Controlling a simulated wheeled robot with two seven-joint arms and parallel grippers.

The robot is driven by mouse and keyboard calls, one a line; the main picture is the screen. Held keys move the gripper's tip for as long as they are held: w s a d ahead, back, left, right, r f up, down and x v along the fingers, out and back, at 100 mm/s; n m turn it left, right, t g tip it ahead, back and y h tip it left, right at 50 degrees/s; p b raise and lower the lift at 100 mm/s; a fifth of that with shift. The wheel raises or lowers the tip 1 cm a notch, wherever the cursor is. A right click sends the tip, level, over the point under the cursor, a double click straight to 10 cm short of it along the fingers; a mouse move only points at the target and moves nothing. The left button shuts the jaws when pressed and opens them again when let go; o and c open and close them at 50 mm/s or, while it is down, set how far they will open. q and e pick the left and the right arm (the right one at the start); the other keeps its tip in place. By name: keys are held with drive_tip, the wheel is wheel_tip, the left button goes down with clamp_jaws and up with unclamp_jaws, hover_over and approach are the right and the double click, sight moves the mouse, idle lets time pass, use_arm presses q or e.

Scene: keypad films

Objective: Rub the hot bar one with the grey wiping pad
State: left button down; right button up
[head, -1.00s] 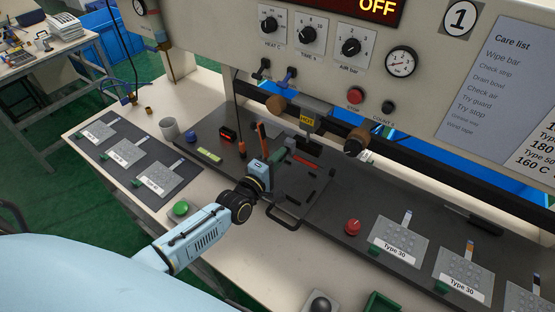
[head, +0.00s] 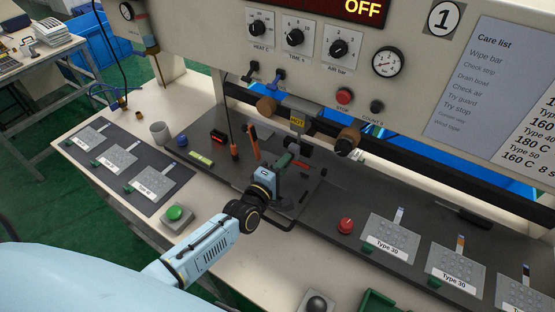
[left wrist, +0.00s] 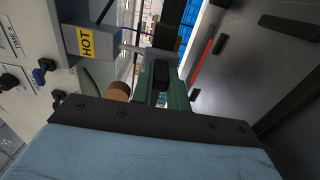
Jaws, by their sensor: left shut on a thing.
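The hot bar's head carries a yellow HOT label (head: 297,122) under the machine front; its block also shows in the left wrist view (left wrist: 88,42). My left gripper (head: 280,166) is shut, low in front of the bar and slightly left of the label. In the left wrist view, a dark grey piece (left wrist: 160,78), seemingly the wiping pad, sits between green parts at the gripper, close to the hot head. Whether pad and bar touch is not clear. The pad's face is hidden. My right gripper is not in view.
A dark work plate with a black handle lies under my gripper. A red knob (head: 346,225) and several Type 30 keypads (head: 391,235) are to the right. A green button (head: 175,213), a grey cup (head: 160,132) and more keypads are to the left.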

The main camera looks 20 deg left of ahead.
use_arm(q)
drive_tip(key=shift+s+d, duration=0.1)
drive_tip(key=shift+d, duration=1.9)
drive_tip(key=shift+w+a, duration=0.15)
drive_tip(key=shift+a, duration=0.9)
drive_tip(key=shift+w+a, duration=0.1)
drive_tip(key=shift+a, duration=0.9)
drive_tip(key=shift+w+a+r+b, duration=0.15)
drive_tip(key=shift+a+b, duration=0.3)
drive_tip(key=shift+a, duration=0.55)
drive_tip(key=shift+w+a+f+b, duration=0.15)
drive_tip(key=shift+a+b, duration=0.3)
drive_tip(key=shift+a, duration=0.5)
drive_tip(key=shift+r, duration=0.15)
drive_tip(key=shift+s, duration=0.1)
drive_tip(key=shift+s+a+p, duration=0.15)
drive_tip(key=shift+s+p, duration=0.35)
drive_tip(key=shift+s, duration=0.1)
drive_tip(key=shift+s+a+p, duration=0.1)
drive_tip(key=shift+s+p, duration=0.25)
drive_tip(key=shift+s, duration=0.6)
drive_tip(key=shift+s+a+p, duration=0.15)
drive_tip(key=shift+s+p, duration=0.3)
drive_tip(key=shift+s, duration=0.9)
